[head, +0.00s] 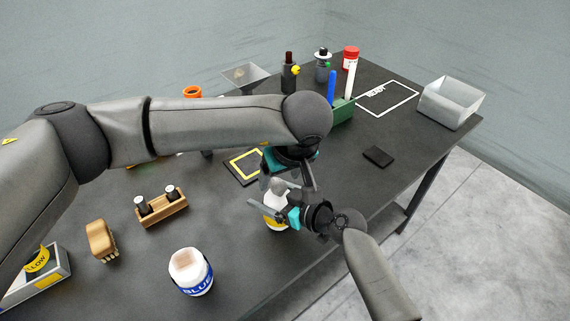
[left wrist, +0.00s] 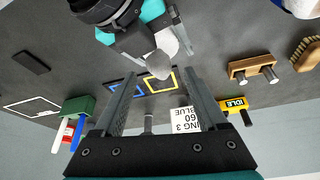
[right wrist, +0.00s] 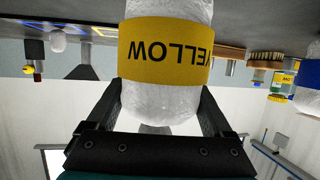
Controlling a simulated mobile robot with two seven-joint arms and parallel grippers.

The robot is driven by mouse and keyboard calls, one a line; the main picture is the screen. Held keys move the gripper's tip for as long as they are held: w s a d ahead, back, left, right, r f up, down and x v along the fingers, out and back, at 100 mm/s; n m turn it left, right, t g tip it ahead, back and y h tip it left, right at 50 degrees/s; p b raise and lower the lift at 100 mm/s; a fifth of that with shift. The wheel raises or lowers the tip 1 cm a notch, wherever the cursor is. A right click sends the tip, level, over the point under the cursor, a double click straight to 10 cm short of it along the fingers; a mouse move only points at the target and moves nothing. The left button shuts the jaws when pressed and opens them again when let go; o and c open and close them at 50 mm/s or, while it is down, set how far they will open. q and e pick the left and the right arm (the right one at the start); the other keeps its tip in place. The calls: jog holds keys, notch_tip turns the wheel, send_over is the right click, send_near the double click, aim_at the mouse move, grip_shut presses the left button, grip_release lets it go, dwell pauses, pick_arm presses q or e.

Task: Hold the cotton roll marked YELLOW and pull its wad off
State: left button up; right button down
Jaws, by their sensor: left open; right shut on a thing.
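The cotton roll marked YELLOW (right wrist: 165,50) is white with a yellow band, and fills the right wrist view between my right gripper's fingers (right wrist: 160,88). In the head view my right gripper (head: 281,211) is shut on this roll (head: 275,222), partly covering it. The wad (left wrist: 158,65), a grey-white tuft, sticks out of the roll's end in the left wrist view. My left gripper (left wrist: 161,74) is open, with the wad near the gap between its fingertips; I cannot tell if they touch. In the head view my left gripper (head: 287,185) is just above the roll.
A roll marked BLUE (head: 190,272) stands at the front. A wooden holder (head: 163,210) and a brush (head: 101,238) are at left. A green holder (head: 341,113) with markers, a dark block (head: 378,156) and a clear bin (head: 452,105) are behind and right. The table's right front is clear.

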aim_at(279, 181)
pick_arm(q)
jog(key=shift+x, duration=1.8)
jog(key=shift+c, duration=0.4)
grip_shut()
jog(key=shift+r, duration=0.15)
jog(key=shift+r, duration=1)
jog(key=shift+r, duration=2)
pick_arm(e)
grip_release()
